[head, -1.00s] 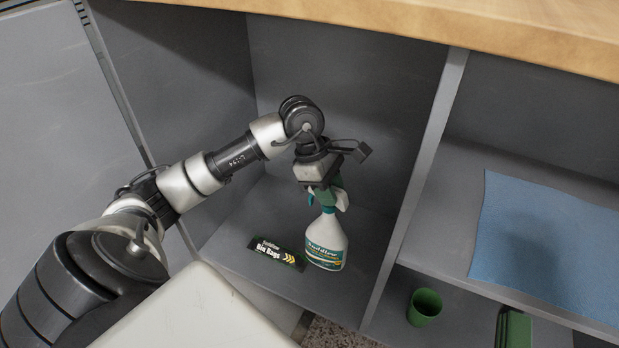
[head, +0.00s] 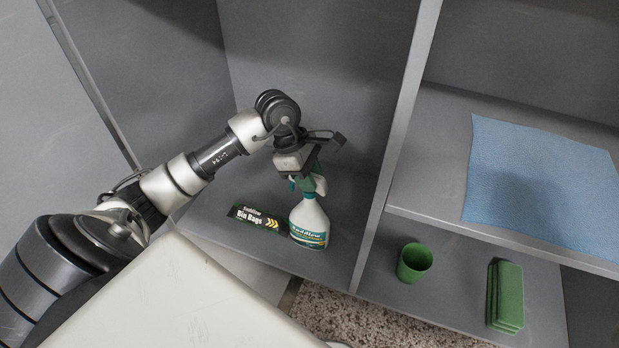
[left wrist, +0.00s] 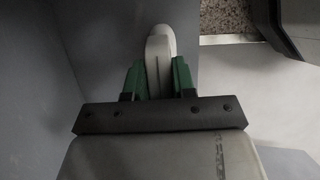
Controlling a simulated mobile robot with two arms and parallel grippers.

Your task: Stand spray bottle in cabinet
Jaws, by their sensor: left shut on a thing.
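The spray bottle (head: 310,219) is white with a green and white label and a teal trigger. It is upright inside the left compartment of the grey cabinet (head: 404,120), at or just above the compartment floor; I cannot tell if it touches. My left gripper (head: 308,182) comes from above and is shut on the bottle's head. In the left wrist view the green fingers (left wrist: 158,80) close on both sides of the white head (left wrist: 160,45). The bottle's lower part is hidden there. My right gripper is not in view.
A black bin bags box (head: 256,218) lies just left of the bottle. A blue cloth (head: 540,180) lies on the right shelf. Below it are a green cup (head: 414,262) and a green block stack (head: 506,295). A divider wall stands right of the bottle.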

